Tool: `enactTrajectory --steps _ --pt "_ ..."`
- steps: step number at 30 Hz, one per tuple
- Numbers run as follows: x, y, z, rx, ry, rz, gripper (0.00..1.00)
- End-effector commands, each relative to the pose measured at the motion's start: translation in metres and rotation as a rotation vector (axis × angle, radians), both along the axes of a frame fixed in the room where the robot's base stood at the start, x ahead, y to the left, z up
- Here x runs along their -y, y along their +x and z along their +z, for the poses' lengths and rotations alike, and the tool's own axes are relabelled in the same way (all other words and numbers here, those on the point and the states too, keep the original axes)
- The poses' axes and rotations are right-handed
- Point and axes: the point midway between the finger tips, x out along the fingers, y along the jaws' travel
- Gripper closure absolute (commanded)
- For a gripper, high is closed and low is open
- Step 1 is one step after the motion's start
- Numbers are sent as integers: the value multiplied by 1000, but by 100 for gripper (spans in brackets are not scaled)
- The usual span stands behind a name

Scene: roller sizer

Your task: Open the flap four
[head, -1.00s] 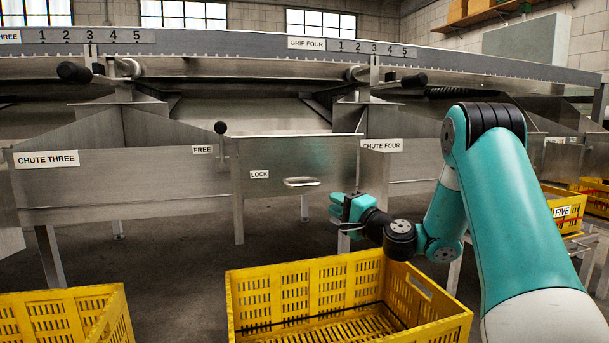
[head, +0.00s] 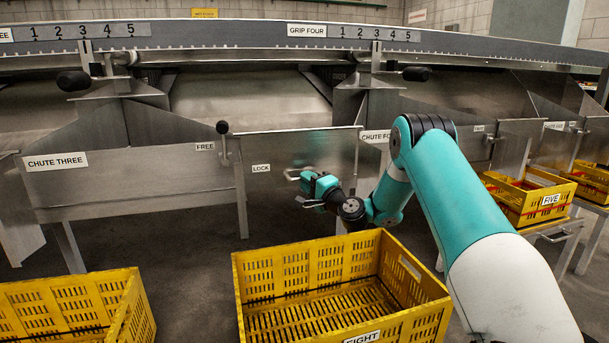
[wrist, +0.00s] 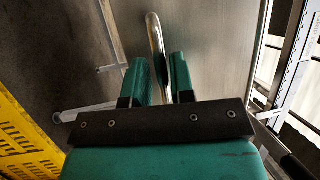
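Flap four is the flat metal panel (head: 285,150) under the grip four rail, left of the chute four label, and it looks closed. Its bar handle (head: 291,174) is partly hidden behind my gripper in the head view. My gripper (head: 306,190) is at the handle. In the wrist view the handle bar (wrist: 154,34) runs between the two green fingers of my gripper (wrist: 160,60), with a small gap beside it. The fingers look apart, not clamped. The black-knobbed lever (head: 223,128) stands upright at the panel's left edge, between the free and lock labels.
A yellow crate marked eight (head: 340,300) stands on the floor below my arm. Another yellow crate (head: 70,310) is at the lower left. A crate marked five (head: 525,208) sits on a stand at the right. The floor under the chutes is mostly clear.

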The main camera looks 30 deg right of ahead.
Motion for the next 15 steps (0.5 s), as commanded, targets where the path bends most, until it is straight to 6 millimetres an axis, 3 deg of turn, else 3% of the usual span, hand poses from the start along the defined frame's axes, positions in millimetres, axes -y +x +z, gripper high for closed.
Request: enactTrajectory --steps 6,14,15 --pt "-2 16 3 2 0 -1 77" --pt "-1 17 4 1 1 -2 77" --pt "-1 17 4 1 1 -2 82"
